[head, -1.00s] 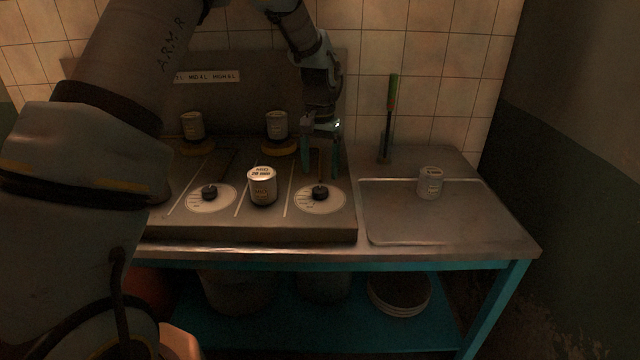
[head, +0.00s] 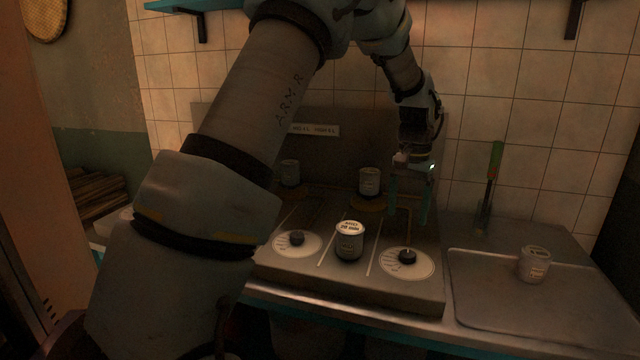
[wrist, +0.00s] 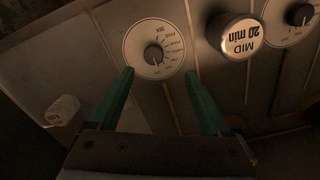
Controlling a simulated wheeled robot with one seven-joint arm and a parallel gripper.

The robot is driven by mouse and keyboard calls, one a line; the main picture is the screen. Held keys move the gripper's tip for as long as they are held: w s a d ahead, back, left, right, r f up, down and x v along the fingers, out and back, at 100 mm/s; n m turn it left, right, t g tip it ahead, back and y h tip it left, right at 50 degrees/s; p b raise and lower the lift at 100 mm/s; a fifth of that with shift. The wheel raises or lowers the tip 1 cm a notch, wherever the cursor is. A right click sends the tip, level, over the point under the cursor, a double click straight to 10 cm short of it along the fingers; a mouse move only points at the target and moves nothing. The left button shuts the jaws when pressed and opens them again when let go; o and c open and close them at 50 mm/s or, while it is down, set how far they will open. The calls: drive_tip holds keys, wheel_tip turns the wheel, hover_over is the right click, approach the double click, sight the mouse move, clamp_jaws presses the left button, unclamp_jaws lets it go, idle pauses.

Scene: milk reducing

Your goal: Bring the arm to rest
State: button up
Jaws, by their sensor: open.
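My gripper (head: 409,203) hangs in the head view above the right part of the stove (head: 330,285), behind the right dial (head: 408,257). Its two green fingers are apart with nothing held between them. In the wrist view my gripper (wrist: 165,95) also shows open, with the dial (wrist: 154,50) ahead between the fingertips. A can (head: 350,242) with a "20 min" lid stands on the stove between the two dials; its lid (wrist: 238,35) also shows in the wrist view, right of the fingers. My arm reaches over the stove from the left.
Two more cans (head: 290,172) (head: 369,181) stand at the back of the stove. A pale can (head: 534,263) stands on the metal tray (head: 480,312) at right. A green-handled tool (head: 490,185) stands upright by the tiled wall. A shelf (head: 180,5) is at upper left.

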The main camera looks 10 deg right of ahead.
drive_tip(key=s+a+n+t, duration=0.15)
drive_tip(key=a+n, duration=0.35)
drive_tip(key=a, duration=1.7)
drive_tip(key=s+a+f+n, duration=0.2)
drive_tip(key=s+a+n, duration=0.1)
drive_tip(key=s+a, duration=0.7)
drive_tip(key=a, duration=0.3)
drive_tip(key=shift+c, duration=0.4)
